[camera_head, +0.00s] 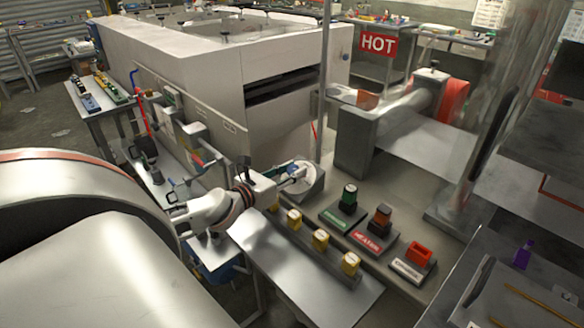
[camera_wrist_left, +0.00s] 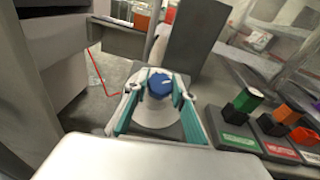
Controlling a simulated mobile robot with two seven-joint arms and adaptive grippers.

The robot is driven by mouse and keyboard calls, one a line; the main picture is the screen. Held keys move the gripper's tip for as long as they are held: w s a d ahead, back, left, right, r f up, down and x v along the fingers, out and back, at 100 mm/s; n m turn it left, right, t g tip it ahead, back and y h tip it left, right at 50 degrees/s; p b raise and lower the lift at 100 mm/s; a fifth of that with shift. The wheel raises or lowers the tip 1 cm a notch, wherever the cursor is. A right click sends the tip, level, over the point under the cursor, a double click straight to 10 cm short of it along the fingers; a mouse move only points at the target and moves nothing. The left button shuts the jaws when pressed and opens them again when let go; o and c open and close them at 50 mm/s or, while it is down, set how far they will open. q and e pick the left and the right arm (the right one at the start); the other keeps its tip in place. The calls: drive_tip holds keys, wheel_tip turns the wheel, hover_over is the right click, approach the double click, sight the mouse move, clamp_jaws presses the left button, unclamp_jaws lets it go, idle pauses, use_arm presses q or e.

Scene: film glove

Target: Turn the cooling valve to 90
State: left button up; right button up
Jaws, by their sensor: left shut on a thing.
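The cooling valve shows in the left wrist view as a blue knob (camera_wrist_left: 160,86) with a pale mark on top, standing on a round whitish base (camera_wrist_left: 155,115). In the head view its round, pale dial (camera_head: 308,184) sits at the near corner of the big white machine, partly hidden by my gripper. My left gripper (camera_head: 294,174) reaches it from the left. In the wrist view its two teal fingers (camera_wrist_left: 159,92) stand on either side of the knob and are shut on it. I cannot read the valve's angle. My right gripper is in neither view.
Right of the valve stand green (camera_head: 349,198), orange-red (camera_head: 380,221) and red (camera_head: 418,254) blocks on labelled bases. Several yellow blocks (camera_head: 320,239) line the bench's front. A large white machine (camera_head: 240,75) stands behind. A metal post (camera_head: 500,110) rises at the right.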

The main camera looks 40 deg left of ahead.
use_arm(q)
drive_tip(key=shift+a+m+h, duration=0.1)
drive_tip(key=shift+m+h, duration=0.5)
drive_tip(key=shift+m, duration=0.1)
drive_tip(key=shift+f+m+h, duration=0.1)
drive_tip(key=shift+m+h, duration=0.9)
drive_tip(key=shift+m, duration=0.1)
drive_tip(key=shift+c, duration=0.2)
drive_tip(key=shift+m+g+h, duration=0.9)
drive_tip(key=shift+m+h, duration=0.8)
drive_tip(key=shift+m, duration=0.4)
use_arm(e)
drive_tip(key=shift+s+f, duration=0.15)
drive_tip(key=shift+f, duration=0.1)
use_arm(q)
drive_tip(key=shift+m+h+b, duration=0.3)
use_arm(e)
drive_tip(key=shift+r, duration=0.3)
